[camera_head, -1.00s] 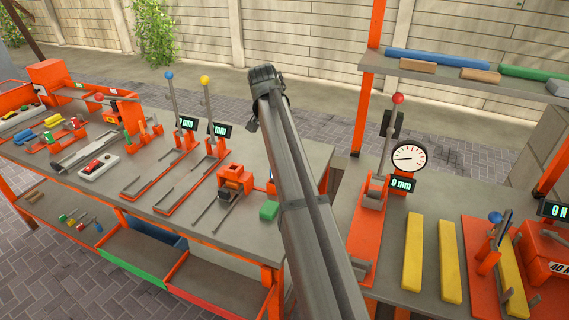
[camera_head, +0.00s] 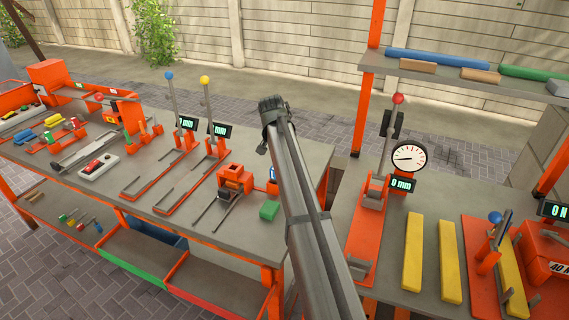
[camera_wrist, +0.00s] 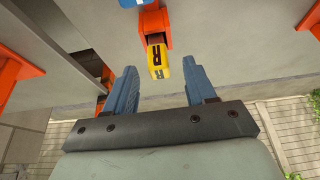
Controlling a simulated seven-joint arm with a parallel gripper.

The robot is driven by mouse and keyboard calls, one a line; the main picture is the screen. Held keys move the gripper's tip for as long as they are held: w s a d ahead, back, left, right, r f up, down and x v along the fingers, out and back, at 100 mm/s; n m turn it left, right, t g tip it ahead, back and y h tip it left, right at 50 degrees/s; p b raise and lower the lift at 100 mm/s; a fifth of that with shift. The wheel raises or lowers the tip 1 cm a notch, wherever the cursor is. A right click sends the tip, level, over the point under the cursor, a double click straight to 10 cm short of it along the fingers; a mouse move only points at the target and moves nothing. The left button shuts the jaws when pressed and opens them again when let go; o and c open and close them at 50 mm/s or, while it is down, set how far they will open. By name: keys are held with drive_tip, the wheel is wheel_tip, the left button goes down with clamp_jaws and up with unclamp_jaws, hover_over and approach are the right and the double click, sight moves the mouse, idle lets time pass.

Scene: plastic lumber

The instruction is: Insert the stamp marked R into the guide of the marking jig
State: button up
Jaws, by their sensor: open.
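The yellow stamp marked R (camera_wrist: 158,62) shows in the wrist view, its lettered face towards me. It sits against an orange holder (camera_wrist: 153,24); how it is held there is not clear. My gripper (camera_wrist: 162,82) is open, its two blue fingers apart on either side of the stamp's near end. No contact between fingers and stamp is visible. In the head view my arm covers the gripper and the stamp. An orange fixture with two rails (camera_head: 232,180) stands on the bench left of my arm; I cannot tell whether it is the marking jig.
A green block (camera_head: 269,210) lies on the bench left of my arm. Right of the arm stand an orange press with a dial gauge (camera_head: 408,157) and yellow bars (camera_head: 413,252). A shelf (camera_head: 455,78) with coloured bars is above them. Orange parts flank the wrist view.

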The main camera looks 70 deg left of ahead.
drive_tip(key=x, duration=0.3)
drive_tip(key=shift+w+f, duration=0.1)
drive_tip(key=shift+f, duration=0.05)
clamp_jaws()
idle(0.4)
